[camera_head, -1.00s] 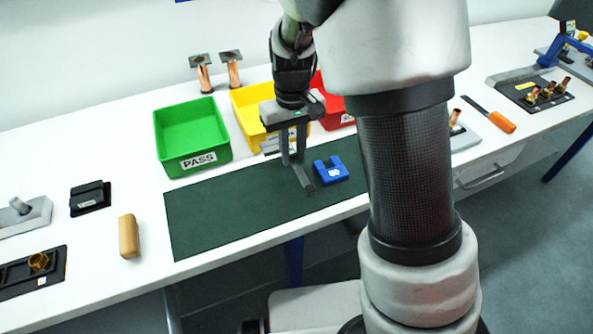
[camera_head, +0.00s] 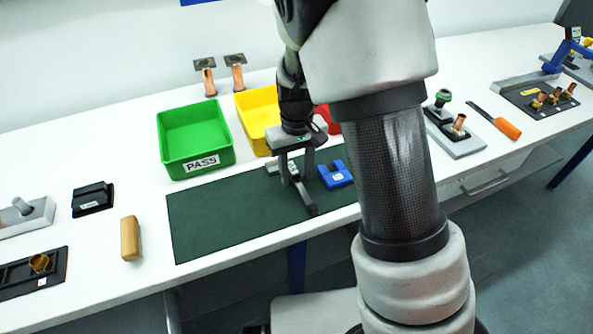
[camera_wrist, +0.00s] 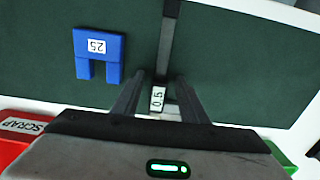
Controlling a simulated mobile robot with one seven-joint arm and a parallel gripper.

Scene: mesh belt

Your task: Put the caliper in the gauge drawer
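The caliper (camera_head: 305,197) lies on the green mat (camera_head: 225,215), its dark beam pointing toward the table's front edge. In the wrist view, its grey beam (camera_wrist: 168,40) runs away from my gripper, and a small display reading 0.5 (camera_wrist: 157,98) sits between the fingers. My gripper (camera_head: 297,175) is low over the caliper, fingers pointing down. In the wrist view, my gripper (camera_wrist: 160,82) is open, one finger on each side of the caliper with gaps showing. A drawer with a bar handle (camera_head: 486,184) is in the table's front at right; it looks shut. My arm hides part of the table.
A blue U-shaped block marked 25 (camera_head: 335,175) lies on the mat close beside the caliper. Behind stand green PASS (camera_head: 196,140), yellow (camera_head: 256,115) and red (camera_wrist: 20,130) bins. An orange-handled tool (camera_head: 507,128) lies above the drawer. The mat's left part is clear.

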